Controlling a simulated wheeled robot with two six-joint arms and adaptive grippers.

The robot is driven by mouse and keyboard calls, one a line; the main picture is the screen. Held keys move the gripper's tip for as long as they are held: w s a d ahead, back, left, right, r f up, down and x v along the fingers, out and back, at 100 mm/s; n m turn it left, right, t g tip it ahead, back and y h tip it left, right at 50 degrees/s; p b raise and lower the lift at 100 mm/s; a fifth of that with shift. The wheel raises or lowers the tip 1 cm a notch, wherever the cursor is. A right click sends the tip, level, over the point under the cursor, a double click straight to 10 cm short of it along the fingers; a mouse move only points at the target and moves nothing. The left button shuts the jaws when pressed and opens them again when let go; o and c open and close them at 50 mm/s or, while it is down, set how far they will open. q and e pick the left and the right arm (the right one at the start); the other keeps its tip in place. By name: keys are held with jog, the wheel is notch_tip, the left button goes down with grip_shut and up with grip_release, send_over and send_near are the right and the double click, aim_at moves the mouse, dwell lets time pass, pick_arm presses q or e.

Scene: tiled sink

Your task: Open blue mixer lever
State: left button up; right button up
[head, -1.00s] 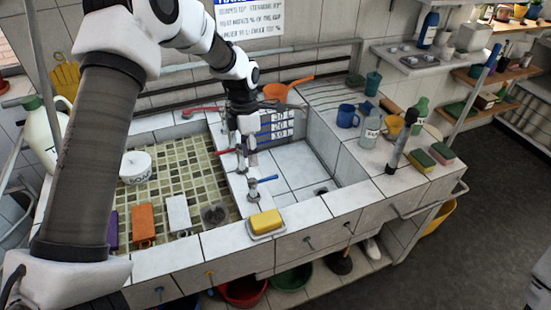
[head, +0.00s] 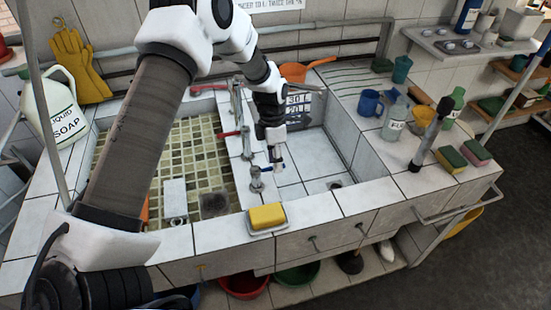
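A small metal tap (head: 256,182) stands on the tiled divider between the two basins, near its front end. A blue lever (head: 266,169) sticks out to its right and is mostly hidden by my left gripper. My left gripper (head: 277,164) points down right at this lever, over the left edge of the right basin. Its fingertips are too small to show whether they are open or touching the lever. Another tap (head: 246,142) with a red lever (head: 229,134) stands farther back on the divider. My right gripper is not in view.
A yellow sponge (head: 266,215) on a dish lies on the front rim. An orange pan (head: 294,72) and a grey sign (head: 300,108) are behind my gripper. A blue mug (head: 370,102) and bottles stand on the right counter. The right basin (head: 318,165) has free room.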

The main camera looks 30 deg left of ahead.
pick_arm(q)
jog(key=shift+f, duration=0.2)
grip_shut()
